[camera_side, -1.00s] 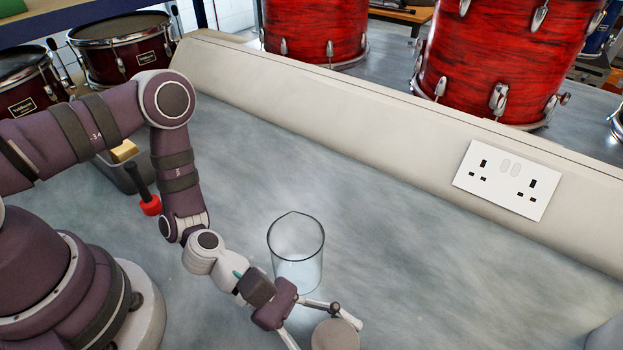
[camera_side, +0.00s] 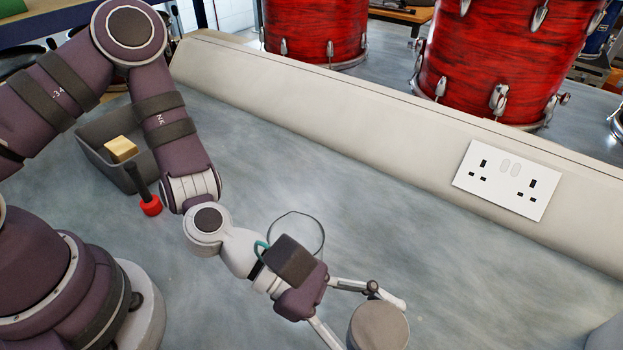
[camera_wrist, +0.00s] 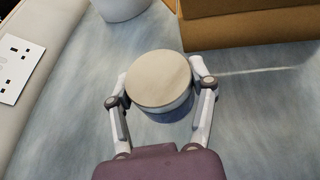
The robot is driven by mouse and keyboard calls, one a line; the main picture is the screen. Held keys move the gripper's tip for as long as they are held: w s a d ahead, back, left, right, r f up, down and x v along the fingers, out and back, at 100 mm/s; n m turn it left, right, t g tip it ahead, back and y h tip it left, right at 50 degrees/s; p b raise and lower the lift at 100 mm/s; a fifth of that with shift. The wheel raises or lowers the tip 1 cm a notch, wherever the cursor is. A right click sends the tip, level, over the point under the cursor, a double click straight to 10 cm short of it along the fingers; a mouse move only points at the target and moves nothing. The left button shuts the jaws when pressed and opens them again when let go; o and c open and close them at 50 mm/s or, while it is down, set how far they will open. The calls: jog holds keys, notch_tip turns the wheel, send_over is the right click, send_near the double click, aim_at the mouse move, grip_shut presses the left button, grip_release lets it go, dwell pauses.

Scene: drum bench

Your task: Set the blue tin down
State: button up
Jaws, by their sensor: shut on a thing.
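The tin (camera_side: 379,327) is a short round can with a plain beige-grey top, and in the wrist view a strip of bluish side shows below that top. My gripper (camera_wrist: 160,84) is shut on the tin (camera_wrist: 158,78), one finger on each side. The tin is upright, top facing up. In the side view my gripper and the tin are at the lower middle edge of the picture. A dark shadow lies on the bench just below the tin in the wrist view; the tin's underside is hidden, so its exact height cannot be told.
A grey bin (camera_side: 97,148) with a yellow block (camera_side: 120,149) and a red-ended tool (camera_side: 151,206) are at left. A brown box (camera_wrist: 250,30) and white container (camera_wrist: 121,9) lie ahead. Bench right of the beaker is clear.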

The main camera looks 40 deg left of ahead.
aim_at(422, 343)
jog(key=w+d+r+n+t+y, duration=0.1)
jog(key=w+d+n+t, duration=0.2)
jog(key=w+d+t, duration=0.15)
jog(key=shift+g, duration=0.25)
notch_tip(422, 343, down, 8)
jog(key=shift+w, duration=0.1)
jog(key=shift+f+y, duration=0.1)
jog(key=shift+y, duration=0.2)
jog(key=o, duration=1.2)
jog(key=shift+c, duration=0.2)
